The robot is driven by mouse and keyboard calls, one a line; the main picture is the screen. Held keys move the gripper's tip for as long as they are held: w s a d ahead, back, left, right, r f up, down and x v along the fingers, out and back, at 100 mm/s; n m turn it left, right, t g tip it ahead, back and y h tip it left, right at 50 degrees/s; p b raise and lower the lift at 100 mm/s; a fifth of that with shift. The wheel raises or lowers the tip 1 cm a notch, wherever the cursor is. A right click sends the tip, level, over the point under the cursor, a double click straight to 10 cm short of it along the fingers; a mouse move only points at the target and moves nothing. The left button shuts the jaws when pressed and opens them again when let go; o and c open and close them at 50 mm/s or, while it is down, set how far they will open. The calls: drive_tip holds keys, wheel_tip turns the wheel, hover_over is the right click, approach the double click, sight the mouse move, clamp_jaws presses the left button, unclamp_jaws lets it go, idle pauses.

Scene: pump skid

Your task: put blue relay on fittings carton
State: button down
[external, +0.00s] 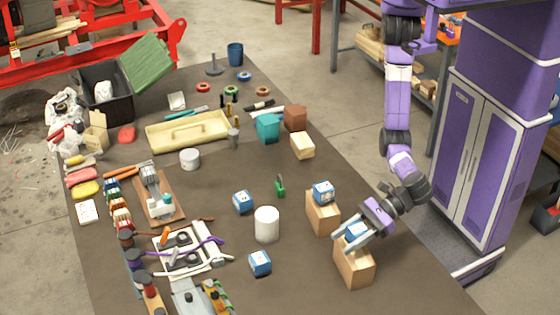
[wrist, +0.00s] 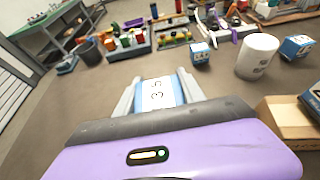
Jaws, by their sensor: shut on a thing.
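My gripper (external: 352,236) is shut on a blue relay (external: 356,229) with a white marked face; in the wrist view the relay (wrist: 158,93) sits between the two fingers. The relay is over the top of a tan carton (external: 354,268) at the table's right edge; I cannot tell whether it touches. A second tan carton (external: 321,217) stands just behind, with another blue relay (external: 323,190) on top. This second carton shows at the right of the wrist view (wrist: 290,112). I cannot read which one is the fittings carton.
Two more blue relays lie on the table, one (external: 242,202) behind and one (external: 260,262) in front of a white cylinder (external: 267,224). A small green part (external: 280,187) stands near them. Brown table (external: 310,285) is bare left of the near carton.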

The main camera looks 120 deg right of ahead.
drive_tip(key=shift+f, duration=1.15)
drive_tip(key=shift+f, duration=0.1)
drive_tip(key=c, duration=0.7)
unclamp_jaws()
drive_tip(key=shift+s, duration=0.2)
drive_tip(key=v, duration=1.1)
drive_tip(key=shift+s+r, duration=0.25)
drive_tip(key=shift+r, duration=0.1)
